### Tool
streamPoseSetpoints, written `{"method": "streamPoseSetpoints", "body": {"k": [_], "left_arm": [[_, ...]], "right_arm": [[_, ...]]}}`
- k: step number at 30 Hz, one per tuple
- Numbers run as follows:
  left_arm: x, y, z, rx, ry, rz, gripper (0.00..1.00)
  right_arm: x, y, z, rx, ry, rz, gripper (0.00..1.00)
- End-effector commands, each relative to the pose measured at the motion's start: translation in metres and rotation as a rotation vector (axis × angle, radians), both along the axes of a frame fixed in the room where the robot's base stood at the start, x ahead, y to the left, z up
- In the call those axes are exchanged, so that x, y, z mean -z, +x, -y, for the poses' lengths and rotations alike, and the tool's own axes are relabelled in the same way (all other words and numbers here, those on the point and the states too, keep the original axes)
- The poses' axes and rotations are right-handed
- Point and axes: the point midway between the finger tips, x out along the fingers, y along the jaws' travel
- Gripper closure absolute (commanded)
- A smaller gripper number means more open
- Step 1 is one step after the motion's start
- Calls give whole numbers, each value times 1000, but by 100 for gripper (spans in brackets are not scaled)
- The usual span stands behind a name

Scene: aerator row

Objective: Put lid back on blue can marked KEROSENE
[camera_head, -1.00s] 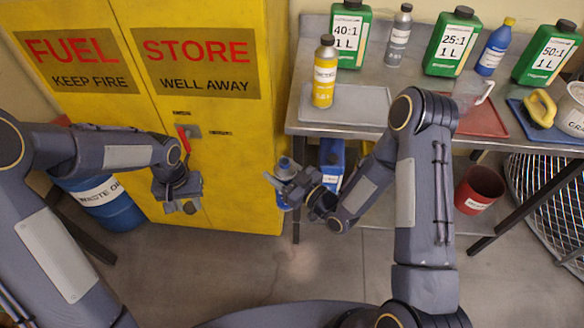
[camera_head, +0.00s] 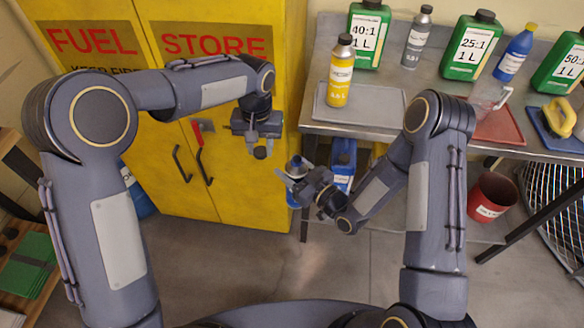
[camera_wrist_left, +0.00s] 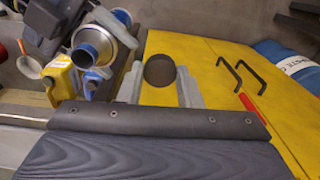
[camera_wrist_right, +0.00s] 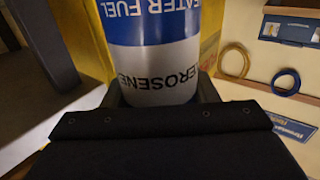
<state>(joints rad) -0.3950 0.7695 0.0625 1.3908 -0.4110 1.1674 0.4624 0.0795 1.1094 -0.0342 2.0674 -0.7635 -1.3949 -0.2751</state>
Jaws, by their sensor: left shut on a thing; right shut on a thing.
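My left gripper (camera_head: 257,140) is shut on a dark round lid (camera_head: 260,153), held in front of the yellow cabinet. The lid also shows between the fingers in the left wrist view (camera_wrist_left: 159,71). My right gripper (camera_head: 298,184) is shut on the blue and silver can (camera_head: 294,170), lower and to the right of the left gripper. In the right wrist view the can (camera_wrist_right: 155,35) fills the jaws, its KEROSENE lettering upside down. In the left wrist view the can (camera_wrist_left: 110,42) is tilted, left of the lid and apart from it.
The yellow cabinet (camera_head: 240,195) with black and red handles stands behind the left gripper. The metal bench (camera_head: 395,85) at right holds bottles, trays and a jug. A blue container (camera_head: 343,160) and a red bucket (camera_head: 492,197) are below it. Grey floor is clear in front.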

Motion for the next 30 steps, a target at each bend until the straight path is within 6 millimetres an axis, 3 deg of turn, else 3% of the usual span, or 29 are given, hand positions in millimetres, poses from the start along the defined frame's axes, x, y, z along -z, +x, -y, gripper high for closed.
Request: {"method": "streamPoseSetpoints", "body": {"k": [1, 3, 10, 23, 30], "left_arm": [[-11, 0, 19, 23, -2, 3, 89], [-23, -3, 39, 44, -6, -1, 89], [-49, -12, 80, 92, -12, -9, 89], [-55, -15, 89, 103, -13, -12, 89], [-42, -15, 88, 103, -12, -15, 89]], "right_arm": [[0, 0, 0, 0, 1, 1, 88], [0, 0, 0, 0, 1, 1, 88], [0, 0, 0, 0, 1, 1, 88], [0, 0, 0, 0, 1, 1, 88], [0, 0, 0, 0, 1, 1, 88]]}}
